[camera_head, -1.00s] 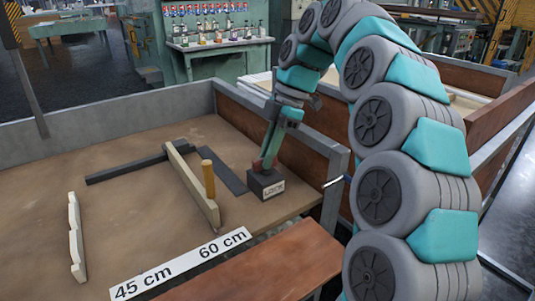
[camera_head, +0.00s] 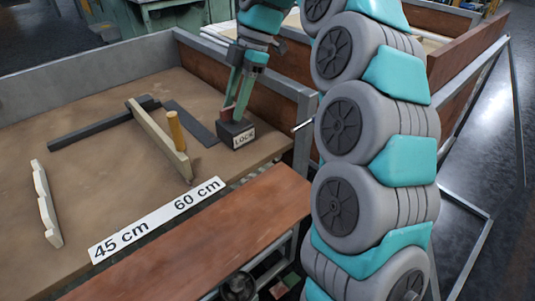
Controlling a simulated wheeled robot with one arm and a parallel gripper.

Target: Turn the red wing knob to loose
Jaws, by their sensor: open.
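A dark block (camera_head: 227,142) with a white "LOCK" label stands at the right end of the brown table. My gripper (camera_head: 236,113) points down at the top of this block, its two fingers apart. A small patch of red (camera_head: 228,106) shows by the left finger, just above the block; it looks like part of the red wing knob. The fingers hide most of it, so its turn angle and whether the fingers touch it cannot be told.
A pale wooden bar (camera_head: 158,138) with an upright tan peg (camera_head: 176,131) lies left of the block, by dark flat strips. A scale strip (camera_head: 157,219) reads "45 cm" and "60 cm". A raised wall (camera_head: 255,85) runs behind the block.

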